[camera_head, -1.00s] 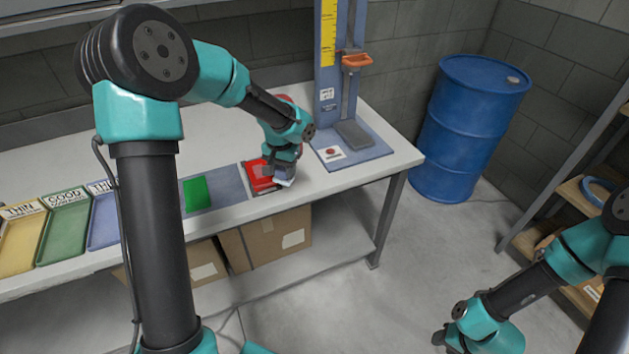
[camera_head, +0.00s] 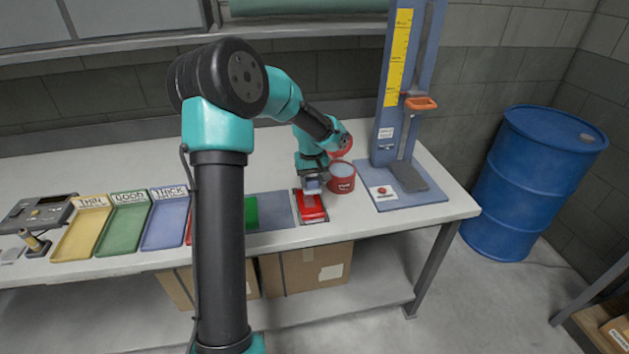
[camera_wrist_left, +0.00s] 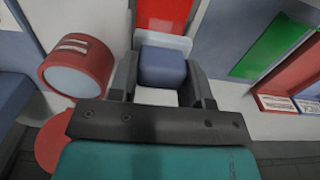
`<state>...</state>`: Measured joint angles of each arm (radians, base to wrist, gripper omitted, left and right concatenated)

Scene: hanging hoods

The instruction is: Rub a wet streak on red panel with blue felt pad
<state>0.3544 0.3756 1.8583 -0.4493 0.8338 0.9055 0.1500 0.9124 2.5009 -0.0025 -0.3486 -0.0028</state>
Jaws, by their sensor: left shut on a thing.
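The red panel (camera_head: 311,207) lies flat near the front edge of the bench, and part of it shows at the top of the left wrist view (camera_wrist_left: 165,12). My left gripper (camera_head: 312,186) is at the far end of the panel, pointing down. It is shut on the blue felt pad (camera_wrist_left: 162,66), which sits between the fingers. A pale patch shows around the pad's far side; I cannot tell whether it is the wet streak. Whether the pad touches the panel is unclear. My right gripper is out of view.
A red tin (camera_head: 341,180) stands close right of the gripper. A blue stand (camera_head: 410,199) with an orange handle is further right. A green panel (camera_head: 251,212) lies left of the red one. Yellow, green and blue trays (camera_head: 165,222) line the left. A blue drum (camera_head: 520,200) stands beyond the bench.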

